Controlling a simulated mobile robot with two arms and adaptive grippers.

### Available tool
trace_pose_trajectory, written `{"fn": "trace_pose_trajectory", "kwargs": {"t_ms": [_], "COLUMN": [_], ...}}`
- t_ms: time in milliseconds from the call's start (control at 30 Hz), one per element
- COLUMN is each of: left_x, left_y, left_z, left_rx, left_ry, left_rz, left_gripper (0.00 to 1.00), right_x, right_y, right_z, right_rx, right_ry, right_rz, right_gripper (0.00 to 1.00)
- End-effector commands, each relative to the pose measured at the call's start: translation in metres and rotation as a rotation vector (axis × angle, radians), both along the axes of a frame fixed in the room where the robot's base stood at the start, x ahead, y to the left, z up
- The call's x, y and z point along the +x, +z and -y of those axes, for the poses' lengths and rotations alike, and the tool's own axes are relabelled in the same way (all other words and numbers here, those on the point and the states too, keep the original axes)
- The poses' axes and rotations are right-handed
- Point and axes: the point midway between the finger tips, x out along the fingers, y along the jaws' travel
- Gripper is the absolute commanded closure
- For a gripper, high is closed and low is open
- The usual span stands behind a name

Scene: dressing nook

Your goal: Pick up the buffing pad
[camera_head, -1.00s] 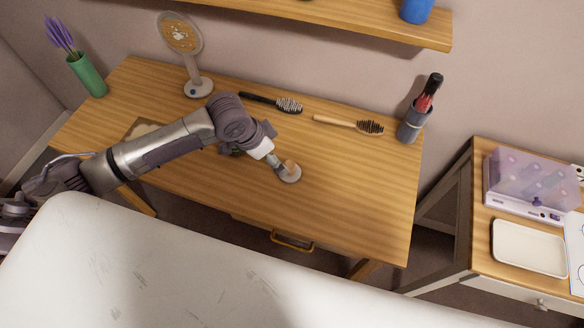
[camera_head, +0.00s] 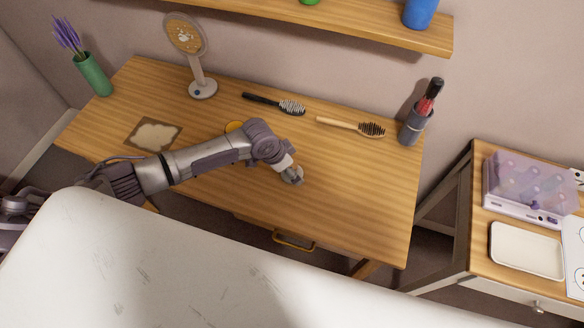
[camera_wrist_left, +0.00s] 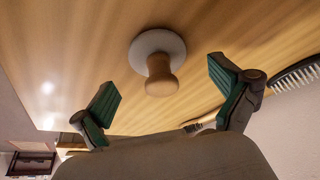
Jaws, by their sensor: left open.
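The buffing pad (camera_wrist_left: 158,62) shows in the left wrist view as a pale round disc with a wooden knob that points toward the camera. It rests on the wooden desk (camera_head: 350,200). My left gripper (camera_head: 292,176) is over the middle of the desk. In the left wrist view its two green-lined fingers (camera_wrist_left: 164,88) are spread, empty, with the knob showing between them. I cannot tell how far the fingertips are from the knob. In the head view the gripper hides the pad. My right gripper is not in view.
A black hairbrush (camera_head: 275,103) and a wooden hairbrush (camera_head: 352,126) lie behind the gripper. A round mirror (camera_head: 187,36), a green vase (camera_head: 93,75) and a grey cup (camera_head: 415,124) stand along the back. A brown mat (camera_head: 131,146) lies left. The desk's right front is clear.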

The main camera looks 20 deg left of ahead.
Motion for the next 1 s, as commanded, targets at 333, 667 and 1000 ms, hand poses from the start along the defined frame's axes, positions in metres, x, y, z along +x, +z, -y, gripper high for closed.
{"fn": "trace_pose_trajectory", "kwargs": {"t_ms": [333,667,1000], "left_x": [0.005,0.004,0.004], "left_y": [-0.016,-0.016,-0.016], "left_z": [0.004,0.004,0.004], "left_rx": [0.000,0.000,0.001], "left_ry": [0.000,0.000,0.000], "left_rz": [0.000,0.000,-0.001], "left_gripper": [0.01,0.48,0.66], "right_x": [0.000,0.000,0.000], "right_y": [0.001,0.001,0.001], "right_z": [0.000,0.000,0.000], "right_rx": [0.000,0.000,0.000], "right_ry": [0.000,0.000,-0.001], "right_rz": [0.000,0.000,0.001], "right_gripper": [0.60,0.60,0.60]}}
